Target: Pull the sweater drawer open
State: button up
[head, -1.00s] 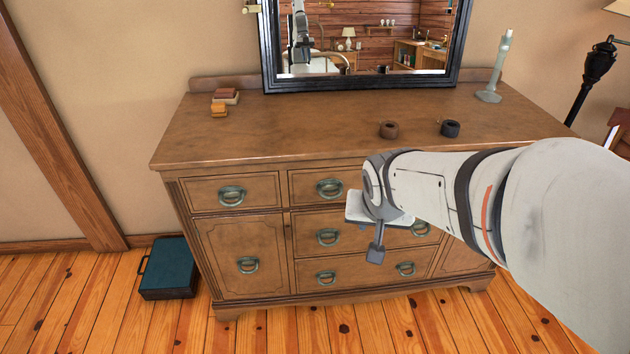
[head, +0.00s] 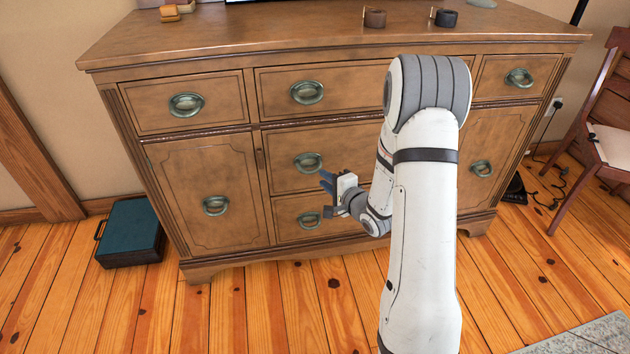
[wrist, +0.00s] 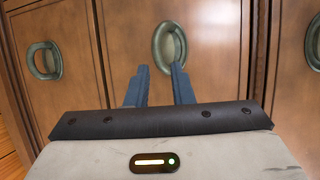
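The wooden dresser (head: 200,146) has several closed drawers with oval green metal ring handles. No label shows which one is the sweater drawer. My gripper (head: 327,197) is in front of the centre column, around the middle and bottom drawers, turned so its fingers sit one above the other. In the wrist view the two blue fingers (wrist: 160,82) are apart and empty, and a handle (wrist: 169,46) lies just beyond their tips, apparently the middle drawer's handle (head: 307,163). The bottom drawer's handle (head: 309,220) is partly beside the gripper. My arm hides the right part of the centre drawers.
A teal case (head: 130,232) stands on the floor left of the dresser. A wooden chair (head: 607,110) and a cable are at the right. Two small dark round items, one of them brown (head: 375,18), are on the dresser top.

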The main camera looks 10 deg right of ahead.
aim_at(313, 171)
jog(key=b+x, duration=0.2)
jog(key=x, duration=0.5)
jog(key=shift+w+a, duration=0.15)
jog(key=shift+w, duration=0.15)
jog(key=shift+c, duration=0.3)
grip_shut()
